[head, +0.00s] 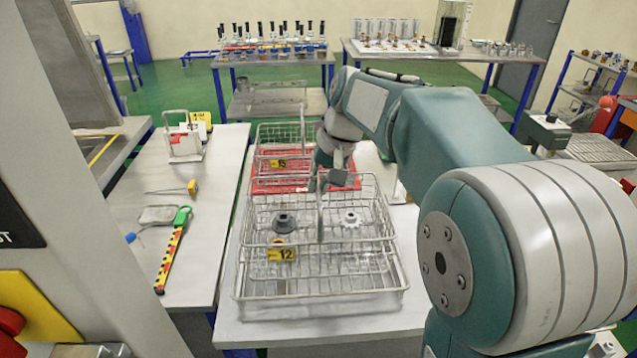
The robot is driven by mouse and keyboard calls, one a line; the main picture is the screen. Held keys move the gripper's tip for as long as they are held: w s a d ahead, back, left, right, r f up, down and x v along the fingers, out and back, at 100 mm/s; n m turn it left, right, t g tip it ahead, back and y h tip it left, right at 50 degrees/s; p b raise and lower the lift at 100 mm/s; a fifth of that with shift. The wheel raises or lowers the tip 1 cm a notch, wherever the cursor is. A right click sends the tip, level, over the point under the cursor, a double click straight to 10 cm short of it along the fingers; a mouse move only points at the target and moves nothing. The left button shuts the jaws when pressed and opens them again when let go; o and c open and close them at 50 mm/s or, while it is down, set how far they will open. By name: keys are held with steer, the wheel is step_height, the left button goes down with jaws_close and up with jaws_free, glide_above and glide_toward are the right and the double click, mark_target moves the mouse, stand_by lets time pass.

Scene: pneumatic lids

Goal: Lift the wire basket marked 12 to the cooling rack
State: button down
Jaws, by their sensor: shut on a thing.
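The wire basket marked 12 (244,270) is over the near part of the middle light table and carries a yellow tag (281,254). A dark gear-like part (284,222) and a pale one (351,218) are inside it. My gripper (325,182) is at the top of the basket's upright central handle, shut on it; the fingertips are partly hidden. I cannot tell whether the basket's underside touches the table. I cannot pick out the cooling rack for certain; a grey slatted surface (596,149) is at the far right.
A second wire basket, tagged 15 (277,163), stands behind on a red surface (262,186). The left table holds a screwdriver (172,190), a green-handled striped tool (172,255) and a small wire holder (185,145). Bare tabletop (320,330) shows in front.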

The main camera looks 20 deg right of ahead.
steer(key=shift+s+f, duration=0.1)
steer(key=shift+f, duration=0.6)
steer(key=c, duration=0.7)
jaws_free()
steer(key=shift+d, duration=0.15)
steer(key=a+v, duration=0.1)
steer(key=v, duration=0.6)
steer(key=w+a+v, duration=0.1)
steer(key=v, duration=0.7)
steer(key=a+r+v, duration=0.1)
steer(key=v, duration=0.7)
steer(key=shift+w+r, duration=0.25)
steer(key=shift+a, duration=0.1)
